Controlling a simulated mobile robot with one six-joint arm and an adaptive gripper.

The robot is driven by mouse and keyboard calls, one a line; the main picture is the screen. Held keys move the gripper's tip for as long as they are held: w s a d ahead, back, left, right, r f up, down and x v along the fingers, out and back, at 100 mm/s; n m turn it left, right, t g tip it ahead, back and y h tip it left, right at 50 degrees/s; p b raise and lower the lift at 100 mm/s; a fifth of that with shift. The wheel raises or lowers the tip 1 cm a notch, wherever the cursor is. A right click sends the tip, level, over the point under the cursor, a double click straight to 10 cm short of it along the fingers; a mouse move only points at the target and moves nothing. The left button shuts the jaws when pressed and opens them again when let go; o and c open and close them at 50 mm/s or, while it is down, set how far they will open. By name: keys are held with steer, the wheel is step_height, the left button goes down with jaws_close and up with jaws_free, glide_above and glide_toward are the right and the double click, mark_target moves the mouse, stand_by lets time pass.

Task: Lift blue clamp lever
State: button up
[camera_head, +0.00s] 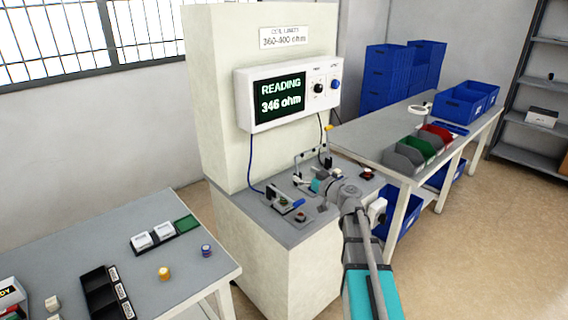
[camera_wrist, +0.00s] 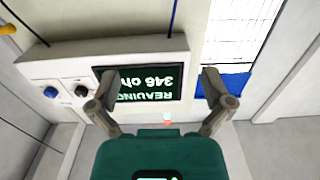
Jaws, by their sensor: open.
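The clamp (camera_head: 281,200) stands at the left front of the grey station top in the head view. A small bluish bar on it looks like the blue clamp lever (camera_head: 298,203); it lies low and close to level. Its details are too small to read. My gripper (camera_head: 301,181) is over the station top, to the right of and behind this clamp and apart from it. In the wrist view my gripper (camera_wrist: 160,80) has its two fingers wide apart. The wrist view does not show the blue lever.
The meter (camera_head: 287,92) reads 346 ohm and hangs on the cream column behind; it also shows upside down in the wrist view (camera_wrist: 60,65). A raised yellow handle (camera_head: 328,127) stands near a wire frame (camera_head: 310,155).

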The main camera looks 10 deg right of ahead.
steer(key=shift+v, duration=0.8)
